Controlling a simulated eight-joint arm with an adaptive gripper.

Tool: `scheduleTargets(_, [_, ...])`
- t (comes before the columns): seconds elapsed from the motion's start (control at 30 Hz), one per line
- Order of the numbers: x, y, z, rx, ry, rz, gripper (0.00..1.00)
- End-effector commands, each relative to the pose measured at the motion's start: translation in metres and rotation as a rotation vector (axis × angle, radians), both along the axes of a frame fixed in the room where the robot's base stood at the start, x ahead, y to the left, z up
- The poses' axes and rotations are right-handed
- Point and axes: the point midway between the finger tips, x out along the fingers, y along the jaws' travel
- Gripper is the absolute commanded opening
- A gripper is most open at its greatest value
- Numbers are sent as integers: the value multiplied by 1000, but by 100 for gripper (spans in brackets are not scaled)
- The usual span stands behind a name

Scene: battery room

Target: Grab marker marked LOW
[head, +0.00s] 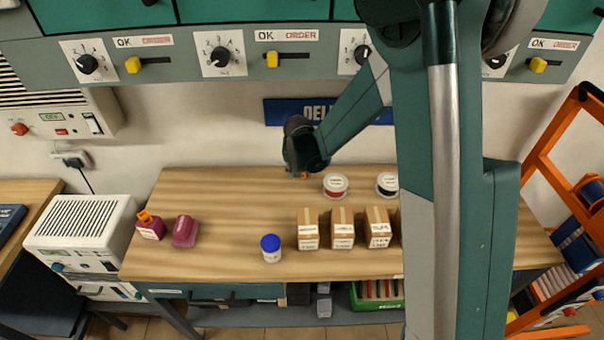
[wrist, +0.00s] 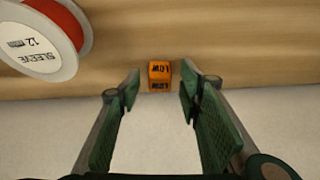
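A small orange block-shaped marker (wrist: 159,75) with dark lettering that looks like LOW stands near the edge of the wooden bench in the wrist view. In the head view only a bit of orange (head: 304,175) shows beside my gripper (head: 298,172), at the back of the bench. In the wrist view my gripper (wrist: 158,88) is open, with its two green fingers apart on either side of the marker's line. The marker lies just beyond the fingertips, between them in the picture. No contact shows.
A spool with red sleeve (wrist: 45,35) lies close to the marker; it also shows in the head view (head: 335,186). A second spool (head: 387,184), small cartons (head: 342,228), a blue-lidded jar (head: 271,248) and magenta items (head: 185,231) stand on the bench (head: 230,190).

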Motion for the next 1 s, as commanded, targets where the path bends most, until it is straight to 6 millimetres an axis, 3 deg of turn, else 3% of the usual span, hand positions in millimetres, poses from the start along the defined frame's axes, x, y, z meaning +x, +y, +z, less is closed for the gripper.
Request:
scheduleTargets(0.2, [0, 0, 0, 0, 0, 0, 11])
scheduleTargets(0.67, [-1, 0, 3, 0, 0, 0, 11])
scheduleTargets(1.0, [-4, 0, 27, 0, 0, 0, 11])
